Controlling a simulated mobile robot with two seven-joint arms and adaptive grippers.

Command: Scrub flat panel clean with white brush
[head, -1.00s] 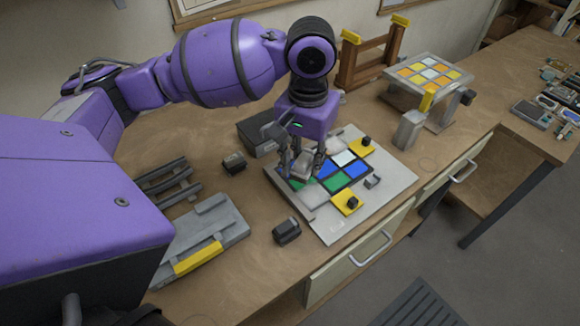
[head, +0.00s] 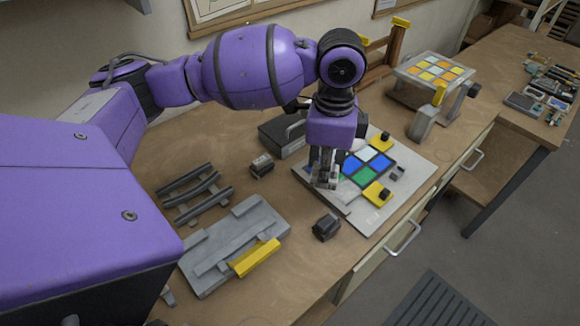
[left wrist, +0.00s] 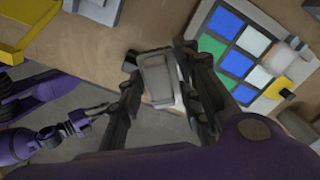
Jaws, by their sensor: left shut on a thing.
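The flat panel (head: 372,168) holds blue, green and white panes in a dark grid on a pale board (head: 408,190). The panes also show at the upper right of the left wrist view (left wrist: 235,63). My left gripper (head: 326,172) points down at the panel's left side and hides part of it. In the left wrist view it is shut on a pale grey block, the brush (left wrist: 160,74). I cannot tell whether the brush touches the board. My right arm shows at the left of the left wrist view, with its gripper (left wrist: 90,118) small and unclear.
Yellow clamps with black knobs (head: 377,194) sit on the board. A dark box (head: 283,137) stands behind it, and a dark block (head: 326,227) in front. A grey fixture (head: 235,245) lies left. A raised stand with orange panes (head: 400,85) stands at the right.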

